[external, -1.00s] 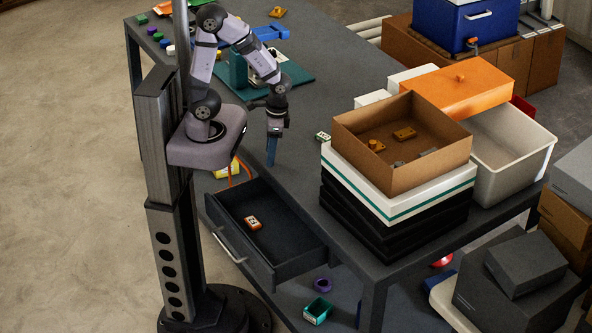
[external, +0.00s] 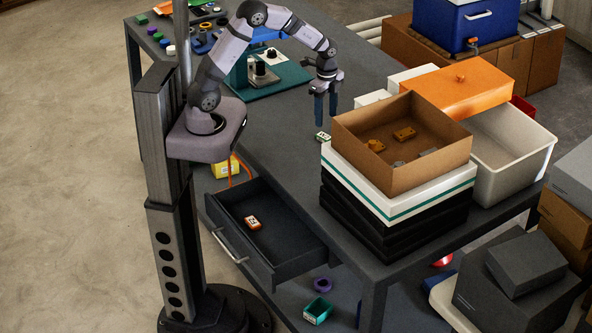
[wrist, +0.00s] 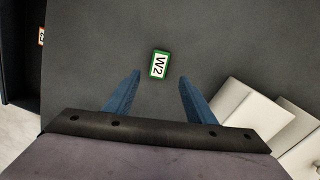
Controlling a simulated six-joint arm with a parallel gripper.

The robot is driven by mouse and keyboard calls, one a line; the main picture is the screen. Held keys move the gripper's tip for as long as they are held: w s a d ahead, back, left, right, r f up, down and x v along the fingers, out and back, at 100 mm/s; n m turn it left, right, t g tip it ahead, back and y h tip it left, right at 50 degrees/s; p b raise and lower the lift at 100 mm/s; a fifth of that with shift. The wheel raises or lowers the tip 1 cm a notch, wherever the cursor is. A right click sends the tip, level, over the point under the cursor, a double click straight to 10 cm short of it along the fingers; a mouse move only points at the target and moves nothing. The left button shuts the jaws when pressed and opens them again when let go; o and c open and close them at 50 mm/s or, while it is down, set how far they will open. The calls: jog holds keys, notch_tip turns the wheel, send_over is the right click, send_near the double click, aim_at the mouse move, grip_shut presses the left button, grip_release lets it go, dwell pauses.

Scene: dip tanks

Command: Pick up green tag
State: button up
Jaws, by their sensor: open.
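The green tag (external: 322,136) lies flat on the dark grey table, just left of the stacked boxes. In the wrist view the green tag (wrist: 159,65) has a white face marked "W2" and a green border. It sits ahead of my fingertips, roughly midway between them. My gripper (external: 326,108) points down above the table near the tag, with its two blue fingers apart and nothing between them. It also shows in the wrist view (wrist: 160,80).
A brown open box (external: 350,143) on stacked white and black boxes stands close to the right of the tag. An open drawer (external: 222,205) holds an orange tag (external: 252,222). A teal board (external: 290,82) lies behind. The table's middle is clear.

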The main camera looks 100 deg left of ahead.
aim_at(325, 136)
jog(key=shift+m, duration=0.5)
jog(key=shift+d+f+p, duration=0.2)
jog(key=shift+f+p, duration=1.25)
jog(key=shift+f, duration=2.2)
jog(key=c, duration=1.1)
